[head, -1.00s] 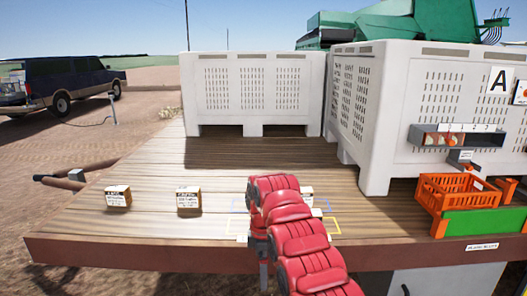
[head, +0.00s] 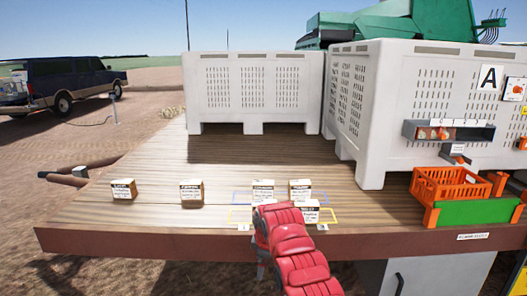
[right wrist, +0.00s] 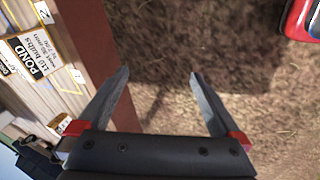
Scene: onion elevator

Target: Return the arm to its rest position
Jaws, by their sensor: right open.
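My red right arm rises from the bottom of the head view, bent in front of the deck's front edge. Its gripper is mostly hidden behind the arm there. In the right wrist view my right gripper (right wrist: 160,76) is open, with nothing between its two fingers and brown ground beneath. A labelled pack marked POND (right wrist: 33,55) lies on the deck to the left of the fingers, apart from them. My left gripper is not in view.
The wooden deck (head: 230,158) holds several small packs, including one at far left (head: 124,190) and one at front right (head: 310,210). Pale bins (head: 235,88) stand behind. An orange crate (head: 450,184) stands at right. Open ground lies before the deck.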

